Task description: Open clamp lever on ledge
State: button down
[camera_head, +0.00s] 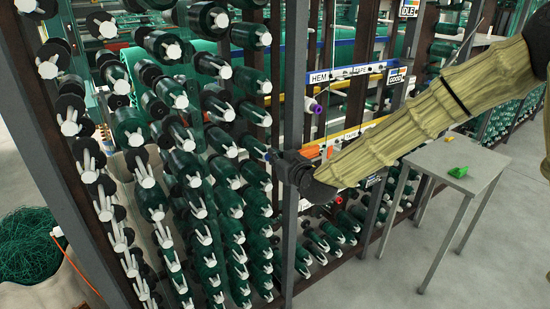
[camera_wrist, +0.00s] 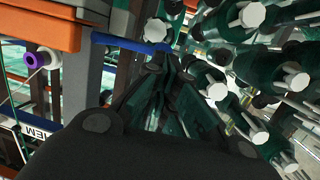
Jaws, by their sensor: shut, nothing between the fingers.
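A blue bar (camera_wrist: 130,43), which looks like the clamp lever, runs across the upper middle of the wrist view. It extends from beside an orange part (camera_wrist: 40,25) toward my fingertips. My gripper (camera_wrist: 165,62) is shut and empty, with its tips at the bar's right end; I cannot tell whether they touch it. In the head view my gripper (camera_head: 274,158) is at a dark rack post, in front of an orange part (camera_head: 310,151). The wrist and sleeve hide much of the clamp and ledge there.
Racks of green spools with white ends (camera_head: 180,160) stand close on the left. A dark upright post (camera_head: 294,80) is beside my gripper. A grey table (camera_head: 450,165) with a small green object (camera_head: 458,172) stands at right. A purple-ended spool (camera_wrist: 38,60) is nearby.

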jog(key=a+b+v, duration=0.1)
jog(key=b+v, duration=0.1)
jog(key=v, duration=1)
jog(key=s+d+f+m+g+h, duration=0.1)
jog(key=s+d+f+g, duration=0.3)
jog(key=f, duration=0.7)
jog(key=s+f+m+g+h, duration=0.1)
jog(key=s+f, duration=0.6)
jog(key=f, duration=0.4)
jog(key=s+d+f+m+g+h, duration=0.1)
jog(key=s+d+f+g, duration=0.3)
jog(key=f, duration=0.8)
jog(key=s+d+f+g+h, duration=0.1)
jog(key=s+d+f, duration=0.1)
jog(key=s+f, duration=0.3)
jog(key=s+d+f+m+g+h, duration=0.1)
jog(key=s+f, duration=0.5)
jog(key=s, duration=0.7)
jog(key=s+d+f+m+g+h, duration=0.1)
jog(key=s+d+f+g, duration=0.2)
jog(key=s+f, duration=0.3)
jog(key=s+d, duration=0.1)
jog(key=s, duration=0.2)
jog(key=shift+s, duration=0.2)
